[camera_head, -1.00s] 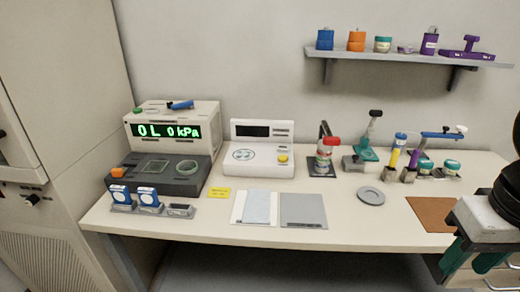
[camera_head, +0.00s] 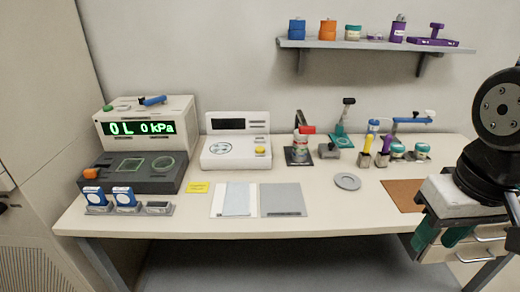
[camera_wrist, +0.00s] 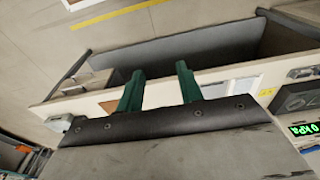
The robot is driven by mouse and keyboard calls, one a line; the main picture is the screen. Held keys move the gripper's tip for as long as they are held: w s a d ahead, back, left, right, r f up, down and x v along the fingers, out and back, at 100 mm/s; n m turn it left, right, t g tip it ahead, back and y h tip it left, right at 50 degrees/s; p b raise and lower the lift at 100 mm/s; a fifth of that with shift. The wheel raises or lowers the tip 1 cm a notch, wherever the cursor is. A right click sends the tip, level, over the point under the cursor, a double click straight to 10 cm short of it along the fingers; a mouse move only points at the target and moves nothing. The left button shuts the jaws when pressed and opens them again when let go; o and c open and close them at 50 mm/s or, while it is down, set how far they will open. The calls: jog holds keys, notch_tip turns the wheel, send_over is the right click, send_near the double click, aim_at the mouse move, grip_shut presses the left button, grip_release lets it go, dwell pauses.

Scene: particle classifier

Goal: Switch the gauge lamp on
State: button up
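No part is clearly labelled as the gauge lamp, and I cannot tell which one it is. A small stand with a teal base (camera_head: 343,141) and dark head is farther right. My gripper (camera_head: 442,236) is off the bench's front right, away from these. In the wrist view its green fingers (camera_wrist: 160,85) are apart and empty.
The bench (camera_head: 330,220) has clear room along its front edge. Bottles and tools crowd the back right. A shelf (camera_head: 370,44) hangs above; drawers (camera_head: 470,255) are below.

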grip_shut()
dwell(1.7)
